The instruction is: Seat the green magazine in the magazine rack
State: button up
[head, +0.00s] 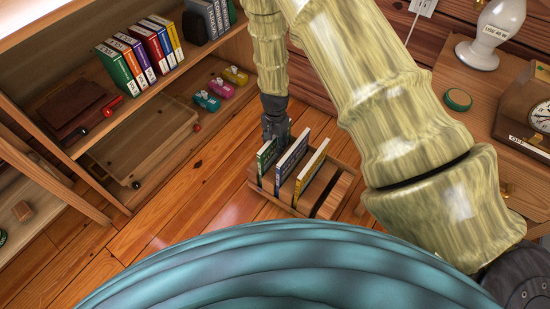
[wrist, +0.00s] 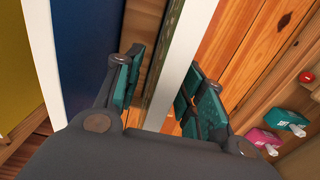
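The wooden magazine rack (head: 343,192) stands on the floor in the middle of the head view. The green magazine (head: 266,161) stands upright in its leftmost slot, beside a blue magazine (head: 291,158) and a yellow one (head: 311,170). Its lower edge is hidden by the rack. My gripper (head: 274,138) is just above the green magazine's top. In the wrist view my gripper (wrist: 166,92) has one finger on each side of the green magazine (wrist: 183,60), whose white page edge shows between them. A gap shows between the left finger and the cover, so the fingers look open around it.
A shelf unit (head: 205,95) on the left holds several books, a wooden tray (head: 150,145) and small coloured boxes (head: 220,88). A desk with a clock (head: 538,115) and a lamp base (head: 480,52) is at right. A teal rounded surface (head: 290,270) fills the front.

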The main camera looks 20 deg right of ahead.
jog(key=shift+f, duration=0.55)
jog(key=shift+r, duration=0.1)
jog(key=shift+c, duration=0.4)
grip_shut()
jog(key=shift+r, duration=0.1)
